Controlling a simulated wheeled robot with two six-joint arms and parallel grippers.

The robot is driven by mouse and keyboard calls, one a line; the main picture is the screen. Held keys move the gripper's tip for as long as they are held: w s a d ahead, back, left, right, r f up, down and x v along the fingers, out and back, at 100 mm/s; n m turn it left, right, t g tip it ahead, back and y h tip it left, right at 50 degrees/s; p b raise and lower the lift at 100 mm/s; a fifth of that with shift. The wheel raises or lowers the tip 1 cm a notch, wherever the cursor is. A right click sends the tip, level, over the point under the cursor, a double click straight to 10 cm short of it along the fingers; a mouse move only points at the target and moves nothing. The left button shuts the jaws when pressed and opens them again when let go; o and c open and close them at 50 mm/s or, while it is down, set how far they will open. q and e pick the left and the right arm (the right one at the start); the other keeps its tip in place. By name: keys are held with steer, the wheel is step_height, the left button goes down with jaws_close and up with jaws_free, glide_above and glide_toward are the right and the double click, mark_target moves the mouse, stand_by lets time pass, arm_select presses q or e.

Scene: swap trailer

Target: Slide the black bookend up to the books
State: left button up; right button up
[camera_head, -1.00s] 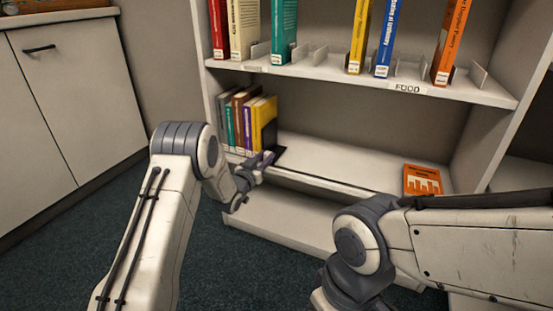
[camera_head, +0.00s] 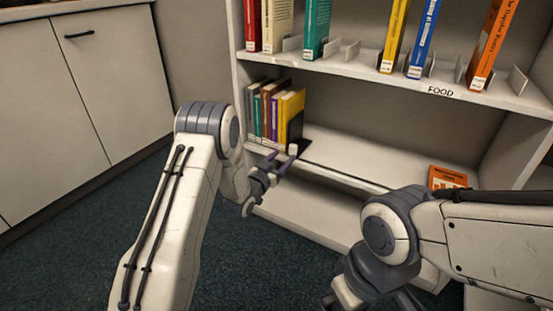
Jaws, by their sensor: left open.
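The black bookend (camera_head: 297,128) stands upright on the lower shelf, right beside the yellow book at the end of the row of books (camera_head: 270,115). No clear gap shows between them, but I cannot tell whether they touch. Its flat black base reaches right along the shelf. My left gripper (camera_head: 278,165) is open and empty, in front of the shelf's front edge, just below and left of the bookend. A small white piece shows near its fingertips; I cannot tell what it is. My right gripper (camera_head: 395,298) is low at the bottom, partly cut off, its fingers unclear.
An orange book (camera_head: 447,178) lies flat at the right of the lower shelf (camera_head: 375,155); the shelf between is clear. The upper shelf (camera_head: 350,68) holds several upright books and dividers. A cabinet (camera_head: 95,90) stands at left.

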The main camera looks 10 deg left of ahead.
arm_select(q)
steer(key=shift+p+v, duration=0.75)
steer(key=shift+v, duration=1.65)
steer(key=shift+d, duration=0.1)
steer(key=s+d+r+m+g+y+p, duration=0.2)
steer(key=s+d+r+g+p, duration=0.55)
steer(key=s+d+r, duration=0.5)
steer(key=s+a+r+m+g+y+p, duration=0.1)
steer(key=s+r+g+p, duration=0.3)
steer(key=s, duration=1.1)
steer(key=s+a+r+m+g+y+p, duration=0.15)
steer(key=s+r+g, duration=0.45)
steer(key=s, duration=0.9)
step_height(320, 180, up, 38)
steer(key=p, duration=3.8)
steer(key=shift+d+f+n, duration=0.25)
steer(key=shift+d+n, duration=0.2)
